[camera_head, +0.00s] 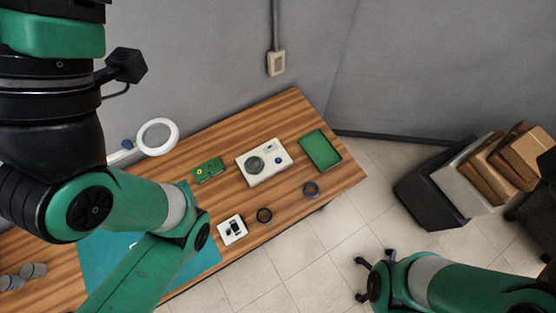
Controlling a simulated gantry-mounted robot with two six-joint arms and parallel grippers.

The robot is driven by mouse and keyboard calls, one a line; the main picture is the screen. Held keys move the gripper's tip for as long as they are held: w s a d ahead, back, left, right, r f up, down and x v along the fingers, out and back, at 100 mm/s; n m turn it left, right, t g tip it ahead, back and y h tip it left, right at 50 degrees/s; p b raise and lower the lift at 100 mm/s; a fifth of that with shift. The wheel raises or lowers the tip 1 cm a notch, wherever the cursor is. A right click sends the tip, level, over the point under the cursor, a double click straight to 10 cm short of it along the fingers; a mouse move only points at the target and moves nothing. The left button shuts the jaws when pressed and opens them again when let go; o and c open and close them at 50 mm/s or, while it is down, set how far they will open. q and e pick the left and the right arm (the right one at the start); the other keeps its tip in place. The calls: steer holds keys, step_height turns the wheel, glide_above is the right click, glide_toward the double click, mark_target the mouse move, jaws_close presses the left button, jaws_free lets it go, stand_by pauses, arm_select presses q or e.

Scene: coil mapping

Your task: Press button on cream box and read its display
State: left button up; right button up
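A cream box (252,174) lies on the wooden table near its back right part. Its top carries a large dark round part on the left, a small blue round part on the right and a small dark spot near the back edge. I cannot read any display at this size. A smaller white box (229,238) with black parts lies closer to the front edge. My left arm crosses the left of the view, over the table and clear of the cream box; its gripper is out of view. My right arm enters at bottom right, off the table; no gripper fingers are recognisable there.
Boxes (458,182) fill a dark bin at right.

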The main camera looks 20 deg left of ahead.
arm_select(q)
jaws_close()
stand_by(0.3)
stand_by(1.3)
